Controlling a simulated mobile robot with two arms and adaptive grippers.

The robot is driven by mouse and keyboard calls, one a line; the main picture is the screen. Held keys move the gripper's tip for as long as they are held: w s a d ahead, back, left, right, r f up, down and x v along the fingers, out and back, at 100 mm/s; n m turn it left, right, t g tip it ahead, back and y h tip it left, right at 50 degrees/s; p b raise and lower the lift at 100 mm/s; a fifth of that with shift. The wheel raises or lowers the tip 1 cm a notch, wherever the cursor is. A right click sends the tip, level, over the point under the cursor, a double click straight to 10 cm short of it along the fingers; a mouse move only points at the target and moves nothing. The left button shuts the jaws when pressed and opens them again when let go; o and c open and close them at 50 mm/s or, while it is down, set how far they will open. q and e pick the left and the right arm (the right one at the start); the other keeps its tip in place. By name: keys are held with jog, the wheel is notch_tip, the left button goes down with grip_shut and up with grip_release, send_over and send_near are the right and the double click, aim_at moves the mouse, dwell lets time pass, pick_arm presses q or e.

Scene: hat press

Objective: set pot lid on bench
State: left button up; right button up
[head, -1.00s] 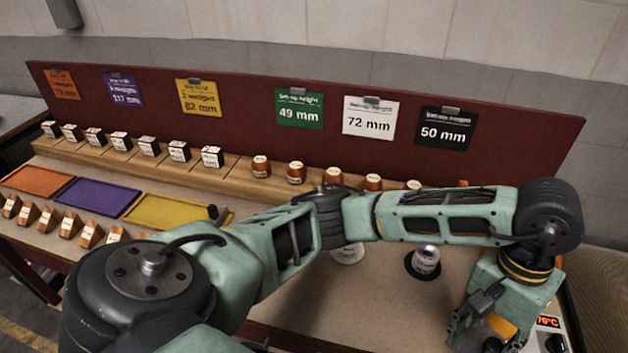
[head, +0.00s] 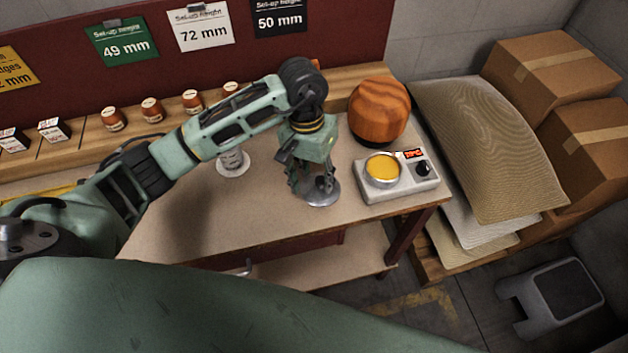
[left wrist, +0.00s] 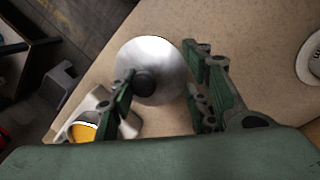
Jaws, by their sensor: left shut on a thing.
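The pot lid (head: 322,193) is a round, shiny metal disc with a dark knob. It lies level at or just above the bench top (head: 255,215), near the front edge and left of the hot plate; I cannot tell whether it touches. My left gripper (head: 314,184) points down over the lid and is shut on its knob, partly hiding it. In the left wrist view the lid (left wrist: 153,56) shows beyond the fingers (left wrist: 163,82), the knob close to the left finger. The open pot (head: 383,168) with yellow contents sits on the hot plate (head: 399,190). My right gripper is out of view.
A wooden hat block (head: 378,110) stands behind the hot plate. Filled sacks (head: 490,140) and cardboard boxes (head: 550,65) are at the right. A grey step stool (head: 552,297) is on the floor. The bench left of the lid is mostly clear.

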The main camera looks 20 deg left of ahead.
aim_at(313, 184)
pick_arm(q)
notch_tip(313, 184, down, 3)
jog(key=shift+r+p, duration=0.1)
jog(key=shift+p, duration=0.25)
jog(key=shift+f+b, duration=0.7)
jog(key=shift+b, duration=0.3)
jog(key=o, duration=1.4)
jog(key=shift+r, duration=0.1)
jog(key=shift+c, duration=0.2)
